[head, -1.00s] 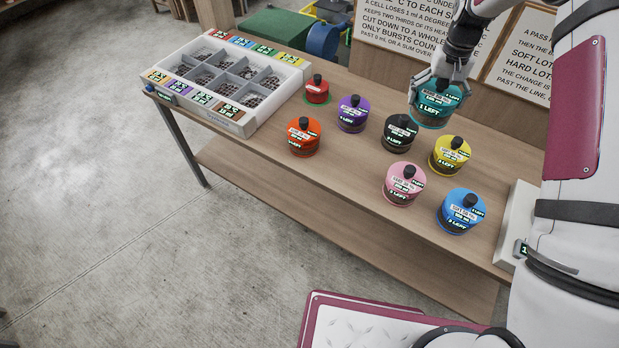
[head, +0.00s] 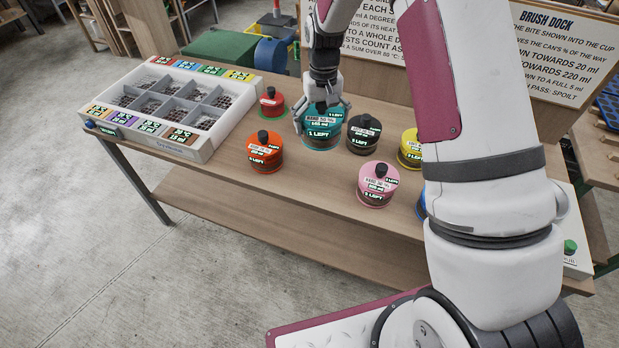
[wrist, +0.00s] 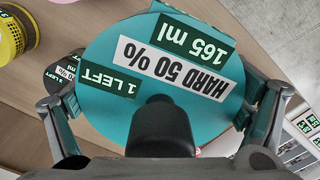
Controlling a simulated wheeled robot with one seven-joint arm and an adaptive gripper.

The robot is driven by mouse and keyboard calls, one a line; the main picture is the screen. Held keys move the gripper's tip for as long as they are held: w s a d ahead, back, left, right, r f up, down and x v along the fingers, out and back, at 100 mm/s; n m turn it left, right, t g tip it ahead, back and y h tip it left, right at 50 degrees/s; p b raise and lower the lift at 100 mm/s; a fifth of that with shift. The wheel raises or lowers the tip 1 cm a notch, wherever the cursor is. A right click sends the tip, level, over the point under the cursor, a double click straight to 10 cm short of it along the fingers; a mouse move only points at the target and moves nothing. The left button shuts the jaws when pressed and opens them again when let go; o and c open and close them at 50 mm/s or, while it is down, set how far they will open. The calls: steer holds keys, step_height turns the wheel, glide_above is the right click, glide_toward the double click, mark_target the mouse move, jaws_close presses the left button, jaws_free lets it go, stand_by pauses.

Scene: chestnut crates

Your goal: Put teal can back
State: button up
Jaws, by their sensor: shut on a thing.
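The teal can (head: 321,139) is upright in my gripper (head: 322,108), whose fingers are shut on it from above. It is between the red can (head: 271,104) and the black can (head: 364,137), over the table. I cannot tell whether its base touches the table. In the wrist view the teal lid (wrist: 100,55) fills the middle, labelled HARD 50 %, 165 ml and 1 LEFT, with a dark knob. A finger shows on each side of it. The purple can is hidden in the head view.
The orange can (head: 265,155) is close at the left front, the pink can (head: 378,188) at the right front. The yellow can (head: 409,152) is partly behind my arm, as is the blue can (head: 421,206). A white sectioned tray (head: 190,146) stands at the table's left end.

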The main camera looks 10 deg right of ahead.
mark_target(323, 138)
steer(key=f, duration=0.1)
steer(key=s+f+n+b, duration=0.2)
steer(key=f, duration=0.1)
steer(key=shift+f, duration=0.1)
steer(key=s+f+n+b, duration=0.1)
steer(key=s+f+n, duration=0.2)
steer(key=s+n, duration=0.4)
steer(key=s+f+n+b, duration=0.1)
steer(key=s+f+n, duration=0.3)
steer(key=s+n, duration=0.25)
steer(key=w, duration=0.9)
steer(key=w+f, duration=0.1)
steer(key=w, duration=0.4)
steer(key=shift+w+a, duration=0.1)
steer(key=shift+a, duration=0.15)
steer(key=shift+w+f+p, duration=0.25)
steer(key=shift+p, duration=0.05)
steer(key=shift+f+p, duration=0.35)
steer(key=shift+f, duration=1.2)
steer(key=shift+f, duration=0.1)
steer(key=o, duration=1.5)
steer(key=shift+o, duration=0.2)
